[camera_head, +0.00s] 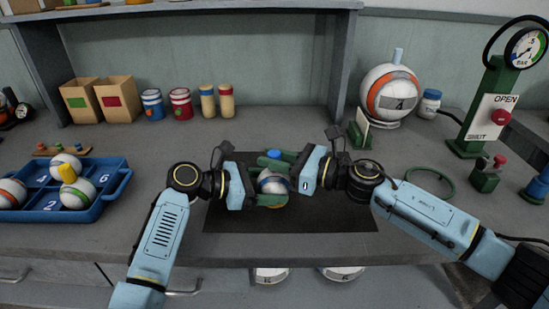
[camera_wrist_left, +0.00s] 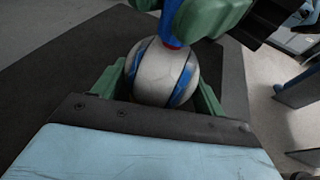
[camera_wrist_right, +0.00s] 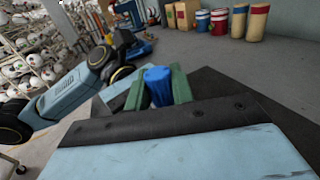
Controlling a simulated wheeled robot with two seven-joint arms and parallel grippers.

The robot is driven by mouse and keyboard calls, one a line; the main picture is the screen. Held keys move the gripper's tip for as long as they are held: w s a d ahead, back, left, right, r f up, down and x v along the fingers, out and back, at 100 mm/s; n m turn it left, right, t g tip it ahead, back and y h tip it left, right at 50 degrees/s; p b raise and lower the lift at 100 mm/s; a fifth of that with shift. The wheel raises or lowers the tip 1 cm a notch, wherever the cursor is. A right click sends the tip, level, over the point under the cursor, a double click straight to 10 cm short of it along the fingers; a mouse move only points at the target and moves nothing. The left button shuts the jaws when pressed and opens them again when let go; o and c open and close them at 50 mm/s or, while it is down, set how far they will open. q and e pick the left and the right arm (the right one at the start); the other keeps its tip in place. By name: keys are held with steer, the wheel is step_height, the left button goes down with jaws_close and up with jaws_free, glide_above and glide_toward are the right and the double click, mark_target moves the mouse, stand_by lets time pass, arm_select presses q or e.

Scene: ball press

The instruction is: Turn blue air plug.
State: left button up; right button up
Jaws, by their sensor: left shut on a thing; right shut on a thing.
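A white ball with blue stripes (camera_head: 271,186) is over the dark mat at the middle of the bench. My left gripper (camera_head: 270,194) is shut on it, and the ball (camera_wrist_left: 160,78) shows between green fingers in the left wrist view. The blue air plug (camera_head: 274,154) stands at the top of the ball. My right gripper (camera_head: 282,160) is shut on the plug from the right; in the right wrist view the plug (camera_wrist_right: 158,86) is upright between its green fingers. A small red bit shows where plug meets ball. Whether the ball touches the mat is unclear.
A blue tray (camera_head: 55,216) with several balls is at the left. A larger ball (camera_head: 385,112) on a stand is at the back right, near a green gauge post (camera_head: 487,105). A green ring (camera_head: 430,183) lies at right. The dark mat (camera_head: 320,219) has free room in front.

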steer(key=m+t+h, duration=0.1)
steer(key=t, duration=0.1)
steer(key=m+t+h, duration=0.2)
steer(key=shift+s+a+r+m+t, duration=0.1)
steer(key=shift+a+r+m+t, duration=0.1)
steer(key=shift+m+t, duration=0.1)
steer(key=m+t+h, duration=0.4)
steer(key=h, duration=0.1)
steer(key=shift+f, duration=0.1)
steer(key=m+t+h, duration=0.1)
steer(key=m+h, duration=0.1)
steer(key=h, duration=0.1)
steer(key=m+h, duration=0.2)
steer(key=h, duration=0.1)
steer(key=shift+t, duration=0.4)
steer(key=shift+d+m+h, duration=0.1)
steer(key=shift+m+h, duration=0.8)
steer(key=shift+h, duration=0.5)
steer(key=shift+r+h, duration=0.25)
steer(key=shift+h, duration=0.05)
steer(key=o, duration=0.9)
steer(key=shift+d+f, duration=0.1)
steer(key=shift+f, duration=0.05)
steer(key=shift+o, duration=0.2)
steer(key=shift+f, duration=0.1)
